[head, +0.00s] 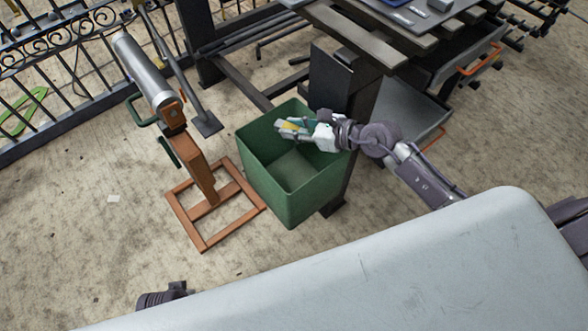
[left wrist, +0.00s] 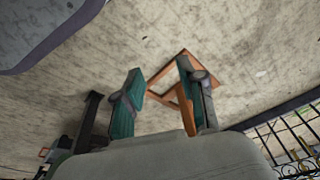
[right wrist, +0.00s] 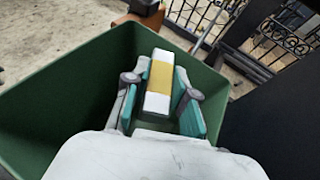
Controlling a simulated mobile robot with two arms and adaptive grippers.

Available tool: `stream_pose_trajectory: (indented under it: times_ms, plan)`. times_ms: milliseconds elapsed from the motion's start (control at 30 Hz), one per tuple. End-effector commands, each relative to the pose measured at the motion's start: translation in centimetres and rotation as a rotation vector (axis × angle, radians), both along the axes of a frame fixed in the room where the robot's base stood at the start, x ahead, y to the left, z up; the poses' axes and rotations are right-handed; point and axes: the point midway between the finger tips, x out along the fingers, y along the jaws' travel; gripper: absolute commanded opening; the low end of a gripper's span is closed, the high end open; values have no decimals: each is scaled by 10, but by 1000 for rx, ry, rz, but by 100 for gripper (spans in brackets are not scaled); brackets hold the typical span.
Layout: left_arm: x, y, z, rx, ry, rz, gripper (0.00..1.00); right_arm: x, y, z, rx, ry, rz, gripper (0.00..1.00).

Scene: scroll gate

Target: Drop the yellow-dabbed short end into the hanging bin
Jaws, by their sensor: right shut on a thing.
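The short end (right wrist: 158,100) is a pale bar with a yellow band around it. My right gripper (right wrist: 157,102) is shut on it, with a teal finger pad on each side. In the head view the right gripper (head: 296,127) comes in from the right over the mouth of the green bin (head: 268,190). In the right wrist view the bin's walls (right wrist: 55,100) spread around the held piece; its height above the rim is hard to tell. The visible bin floor looks empty.
An orange-brown stand (head: 200,175) holding a grey cylinder (head: 142,70) is left of the bin. A dark post (head: 340,85) and a workbench with metal bars (head: 350,40) are behind and right. A black scrolled railing (head: 60,50) is at back left. The left floor is mostly clear.

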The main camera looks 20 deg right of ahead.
Motion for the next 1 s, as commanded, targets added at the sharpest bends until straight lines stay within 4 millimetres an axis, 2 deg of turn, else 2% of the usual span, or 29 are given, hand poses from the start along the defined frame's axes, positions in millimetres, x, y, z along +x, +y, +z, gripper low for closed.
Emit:
stream_pose_trajectory:
  times_ms: [200, 467, 500, 633, 1000]
  plan:
    - [2, 0, 8, 0, -5, 1, 40, -2, 3, -3, 3, -3, 0, 0]
    - [2, 0, 8, 0, -5, 1, 40, -2, 3, -3, 3, -3, 0, 0]
    - [2, 0, 9, 0, -5, 1, 40, -2, 3, -3, 3, -3, 0, 32]
    - [2, 0, 8, 0, -5, 1, 40, -2, 3, -3, 2, -2, 0, 54]
    - [1, 1, 8, 0, -2, 1, 40, -5, 0, -4, -1, 2, 1, 55]
